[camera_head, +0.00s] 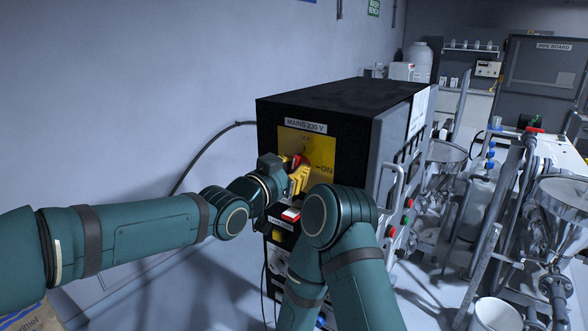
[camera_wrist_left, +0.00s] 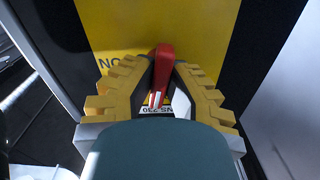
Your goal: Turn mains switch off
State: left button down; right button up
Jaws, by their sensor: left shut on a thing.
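The mains switch is a red handle (camera_head: 297,160) on a yellow plate (camera_head: 318,150) under the label "MAINS 230 V" (camera_head: 305,126), on the front of a black cabinet. "ON" is printed on the plate to the right of the handle. My left gripper (camera_head: 299,174) has its yellow fingers closed around the handle. In the left wrist view the red handle (camera_wrist_left: 164,64) sits between the two yellow fingers (camera_wrist_left: 160,88). The fingers partly hide the handle and plate, so its exact setting is hard to read. My right gripper is out of view.
The black cabinet (camera_head: 345,98) has a grey side with handles and red and green buttons. A red-lit rocker (camera_head: 291,214) is just below the plate. Steel hoppers (camera_head: 565,200) and pipework crowd the right. A bare wall (camera_head: 130,90) is at left.

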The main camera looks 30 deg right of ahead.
pick_arm(q)
jog(key=shift+r+n, duration=0.15)
jog(key=shift+n, duration=0.95)
jog(key=c, duration=1)
grip_release()
jog(key=shift+d, duration=0.1)
jog(key=v, duration=1.2)
